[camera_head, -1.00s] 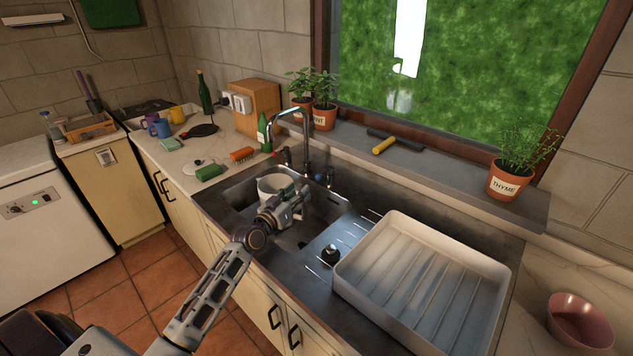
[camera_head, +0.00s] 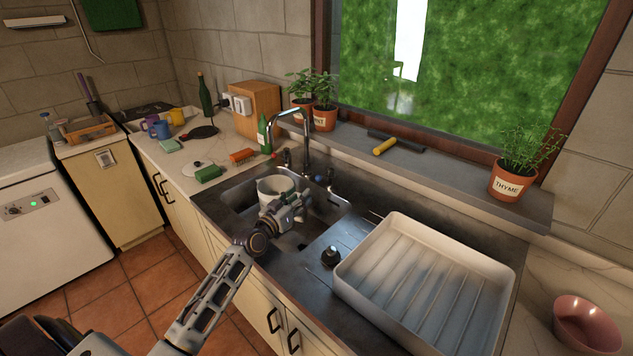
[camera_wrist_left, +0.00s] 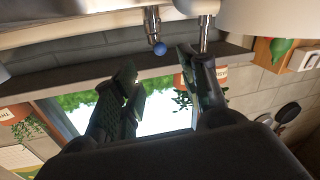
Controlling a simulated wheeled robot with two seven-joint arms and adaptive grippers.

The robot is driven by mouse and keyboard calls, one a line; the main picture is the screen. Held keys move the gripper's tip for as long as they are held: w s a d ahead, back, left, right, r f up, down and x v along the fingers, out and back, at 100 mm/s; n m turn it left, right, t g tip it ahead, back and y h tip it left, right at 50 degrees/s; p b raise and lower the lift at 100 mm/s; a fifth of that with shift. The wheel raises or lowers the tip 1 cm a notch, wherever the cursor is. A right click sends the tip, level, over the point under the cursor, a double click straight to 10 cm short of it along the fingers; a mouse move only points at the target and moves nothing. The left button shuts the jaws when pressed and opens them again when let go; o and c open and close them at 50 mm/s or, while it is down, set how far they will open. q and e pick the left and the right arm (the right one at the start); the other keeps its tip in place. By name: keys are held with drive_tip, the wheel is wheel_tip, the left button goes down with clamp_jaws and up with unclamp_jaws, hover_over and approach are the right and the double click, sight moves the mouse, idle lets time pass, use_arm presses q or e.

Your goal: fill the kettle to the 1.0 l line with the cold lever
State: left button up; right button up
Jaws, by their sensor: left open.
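The white kettle (camera_head: 273,186) stands in the sink basin under the chrome tap (camera_head: 306,150); its near right side is partly hidden by my gripper. Its water level and marks cannot be read. The cold lever has a blue ball end (camera_head: 319,179) at the right of the tap; it also shows in the left wrist view (camera_wrist_left: 160,49). My left gripper (camera_head: 301,205) is open and empty, over the basin just right of the kettle and short of the blue ball. In the wrist view its fingers (camera_wrist_left: 160,90) are spread apart below the blue ball. My right gripper is out of view.
A white ribbed drainer tray (camera_head: 425,270) stands on the right of the sink. A dark stopper (camera_head: 331,256) lies beside it. A green bottle (camera_head: 262,133), a brush (camera_head: 242,155) and a green sponge (camera_head: 208,174) are left of the tap. Potted herbs line the sill.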

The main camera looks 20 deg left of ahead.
sight(317, 180)
use_arm(q)
drive_tip(key=shift+w+d, duration=0.15)
drive_tip(key=shift+w, duration=1.1)
drive_tip(key=shift+w+d, duration=0.2)
drive_tip(key=shift+w, duration=1.05)
drive_tip(key=shift+w+d, duration=0.15)
drive_tip(key=shift+w, duration=1.1)
drive_tip(key=shift+w+d, duration=0.15)
drive_tip(key=shift+w, duration=0.85)
drive_tip(key=shift+w+d, duration=0.1)
drive_tip(key=shift+w, duration=0.9)
clamp_jaws()
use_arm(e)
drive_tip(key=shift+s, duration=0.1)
